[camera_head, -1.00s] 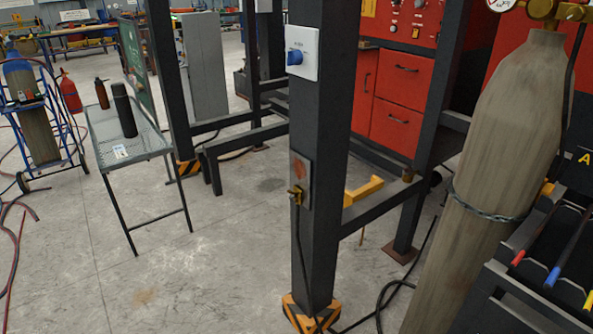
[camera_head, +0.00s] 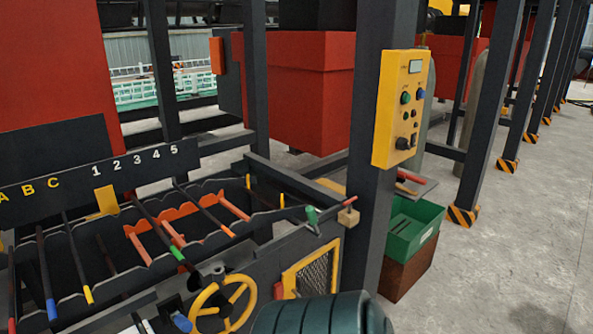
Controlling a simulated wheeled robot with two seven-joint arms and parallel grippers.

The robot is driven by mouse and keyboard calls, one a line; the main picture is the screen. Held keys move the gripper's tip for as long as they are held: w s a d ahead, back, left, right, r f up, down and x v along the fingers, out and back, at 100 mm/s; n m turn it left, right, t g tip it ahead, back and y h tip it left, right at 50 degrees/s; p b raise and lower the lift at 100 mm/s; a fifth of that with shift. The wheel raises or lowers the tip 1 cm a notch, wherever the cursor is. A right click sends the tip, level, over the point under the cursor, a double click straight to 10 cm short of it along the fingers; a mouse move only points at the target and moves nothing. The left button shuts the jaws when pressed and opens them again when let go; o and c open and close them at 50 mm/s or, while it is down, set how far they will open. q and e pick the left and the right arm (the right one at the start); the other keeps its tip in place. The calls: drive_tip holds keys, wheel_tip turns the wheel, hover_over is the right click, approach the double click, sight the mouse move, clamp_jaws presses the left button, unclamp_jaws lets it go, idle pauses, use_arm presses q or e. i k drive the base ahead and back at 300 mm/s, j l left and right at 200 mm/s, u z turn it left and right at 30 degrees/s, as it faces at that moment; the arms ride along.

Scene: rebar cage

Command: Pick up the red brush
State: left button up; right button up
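I cannot pick out a red brush with certainty. A small red handle-like piece (camera_head: 410,177) lies on a flat tray (camera_head: 418,187) behind the yellow control box, too small to identify. A small wooden block (camera_head: 348,217) with a thin red piece on it sits at the dark post, left of that tray. Neither of my grippers shows in this view.
A dark rack (camera_head: 60,225) with rods tipped in several colours fills the left. A yellow control box (camera_head: 402,108) is on a dark post. A yellow handwheel (camera_head: 223,302) and dark ribbed cylinder (camera_head: 320,314) are in front. Floor at right is clear.

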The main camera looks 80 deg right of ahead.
sight(402, 175)
drive_tip(key=z, duration=3.25)
drive_tip(key=i+u, duration=0.1)
drive_tip(key=u, duration=0.25)
drive_tip(key=l+u, duration=0.15)
drive_tip(key=u, duration=0.2)
drive_tip(key=i+l+u, duration=0.1)
drive_tip(key=u, duration=0.2)
drive_tip(key=i+l+u, duration=0.25)
drive_tip(key=l, duration=0.25)
drive_tip(key=l+u, duration=0.3)
drive_tip(key=l, duration=0.2)
drive_tip(key=i+l+u, duration=0.25)
drive_tip(key=l, duration=0.35)
drive_tip(key=l+u, duration=0.15)
drive_tip(key=l, duration=2.6)
drive_tip(key=i, duration=0.05)
